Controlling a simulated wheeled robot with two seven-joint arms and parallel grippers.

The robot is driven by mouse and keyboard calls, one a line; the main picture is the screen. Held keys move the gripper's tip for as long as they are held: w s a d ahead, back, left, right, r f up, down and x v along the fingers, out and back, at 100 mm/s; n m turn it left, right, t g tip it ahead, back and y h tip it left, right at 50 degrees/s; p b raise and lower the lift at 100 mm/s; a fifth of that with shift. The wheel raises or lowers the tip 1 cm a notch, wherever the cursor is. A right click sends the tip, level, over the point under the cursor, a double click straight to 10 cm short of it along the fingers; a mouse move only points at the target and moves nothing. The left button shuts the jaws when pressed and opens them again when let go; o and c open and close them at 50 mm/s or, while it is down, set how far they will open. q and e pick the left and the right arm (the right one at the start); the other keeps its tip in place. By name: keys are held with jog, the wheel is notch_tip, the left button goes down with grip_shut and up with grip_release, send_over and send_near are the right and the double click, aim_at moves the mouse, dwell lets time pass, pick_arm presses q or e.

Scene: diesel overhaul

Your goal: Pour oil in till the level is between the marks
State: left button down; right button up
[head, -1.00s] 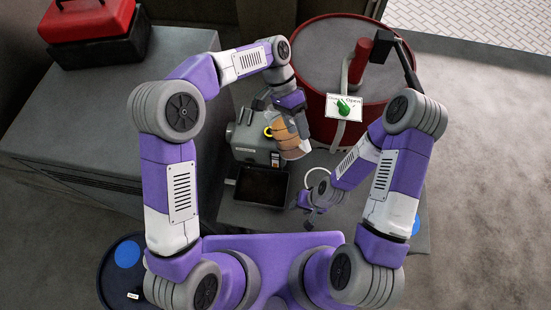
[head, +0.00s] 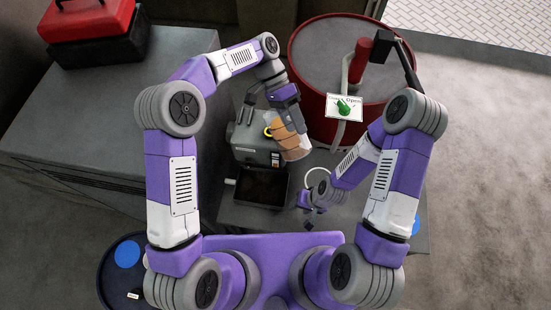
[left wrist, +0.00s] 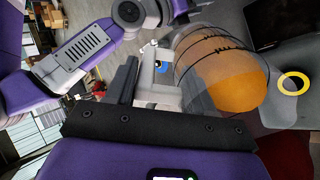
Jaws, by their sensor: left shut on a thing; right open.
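A clear jug (head: 291,138) with amber oil in it and dark lines around its wall is held by my left gripper (head: 293,112). In the left wrist view the jug (left wrist: 222,68) lies tilted beside the fingers (left wrist: 158,90), which are shut on its pale handle. The jug is at the right side of the grey engine (head: 252,150). A yellow ring (head: 267,131) is on the engine, and it also shows in the left wrist view (left wrist: 293,83), apart from the jug. My right gripper (head: 309,211) is open and empty, low and right of the engine. I cannot read the oil level in the engine.
A dark tray (head: 262,187) is in front of the engine. A red drum (head: 310,110) with a pump and an "Open" sign (head: 345,107) stands behind on the right. A white ring (head: 318,170) is near my right gripper. A red toolbox (head: 92,22) is at the back left.

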pick_arm(q)
jog(key=shift+r, duration=0.1)
dwell(0.3)
jog(key=shift+w+a+g+h, duration=0.2)
jog(key=shift+w+g+h, duration=0.15)
jog(key=shift+g, duration=0.15)
jog(key=shift+w+a+g+h, duration=0.25)
jog(key=shift+w+g, duration=0.1)
jog(key=shift+g, duration=0.05)
dwell(0.4)
jog(key=shift+w+a+f, duration=0.1)
jog(key=shift+w+f, duration=0.05)
jog(key=shift+f, duration=0.35)
jog(key=shift+w+a+f+g+h, duration=0.1)
jog(key=shift+w+f+g+h, duration=0.05)
jog(key=shift+f+g+h, duration=0.2)
jog(key=shift+f, duration=0.1)
dwell(0.5)
